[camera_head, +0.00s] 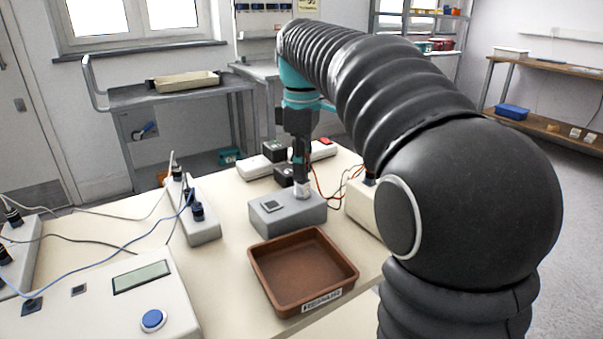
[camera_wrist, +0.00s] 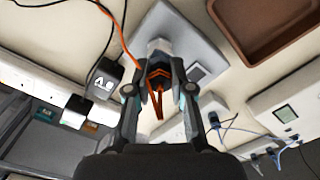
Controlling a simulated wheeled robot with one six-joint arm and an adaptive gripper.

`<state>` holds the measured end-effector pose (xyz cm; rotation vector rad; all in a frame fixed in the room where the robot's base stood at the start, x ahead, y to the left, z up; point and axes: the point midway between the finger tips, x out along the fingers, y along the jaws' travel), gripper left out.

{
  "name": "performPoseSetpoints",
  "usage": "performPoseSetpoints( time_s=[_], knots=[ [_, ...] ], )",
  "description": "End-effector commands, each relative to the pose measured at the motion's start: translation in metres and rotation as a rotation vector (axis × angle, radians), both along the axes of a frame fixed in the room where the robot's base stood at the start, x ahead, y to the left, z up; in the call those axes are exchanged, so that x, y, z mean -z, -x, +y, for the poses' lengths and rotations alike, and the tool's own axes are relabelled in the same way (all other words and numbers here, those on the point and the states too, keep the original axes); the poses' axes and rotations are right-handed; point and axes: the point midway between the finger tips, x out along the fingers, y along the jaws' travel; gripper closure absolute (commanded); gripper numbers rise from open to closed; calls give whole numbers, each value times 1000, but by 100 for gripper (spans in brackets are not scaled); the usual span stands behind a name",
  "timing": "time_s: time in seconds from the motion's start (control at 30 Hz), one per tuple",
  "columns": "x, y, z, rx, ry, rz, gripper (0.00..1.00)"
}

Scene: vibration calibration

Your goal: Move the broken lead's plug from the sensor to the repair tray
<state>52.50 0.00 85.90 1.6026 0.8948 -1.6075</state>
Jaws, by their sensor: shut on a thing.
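My gripper (camera_head: 301,178) points down over a grey block (camera_head: 272,217) with a small dark square on its top. In the wrist view my gripper (camera_wrist: 159,88) is shut on a dark plug with orange marks (camera_wrist: 158,74), and an orange lead (camera_wrist: 127,45) runs off to the upper left. A small pale sensor body (camera_head: 302,189) stands on the block just below the fingers. The plug appears to be at the sensor; I cannot tell whether they still join. The brown tray (camera_head: 346,274), with a label on its front, is empty and in front of the block.
Dark small boxes (camera_head: 274,150) and pale strips (camera_head: 254,167) stand behind the block. A pale box (camera_head: 362,205) with red and black leads is to its right. A strip with plugs (camera_head: 203,227) and a device with a display (camera_head: 130,300) are on the left.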

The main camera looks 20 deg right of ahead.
Motion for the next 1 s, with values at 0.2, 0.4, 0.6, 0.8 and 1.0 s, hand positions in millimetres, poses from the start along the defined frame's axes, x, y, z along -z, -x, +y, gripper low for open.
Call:
performPoseSetpoints(
  time_s=[0.2,0.4,0.6,0.8,1.0],
  knots=[
    [-2,0,0,0,0,-4,100],
    [-5,0,0,0,0,-5,100],
    [-7,0,0,0,0,-4,100],
    [-7,0,0,0,0,-4,100],
    [-9,0,0,0,0,-4,100]
  ],
)
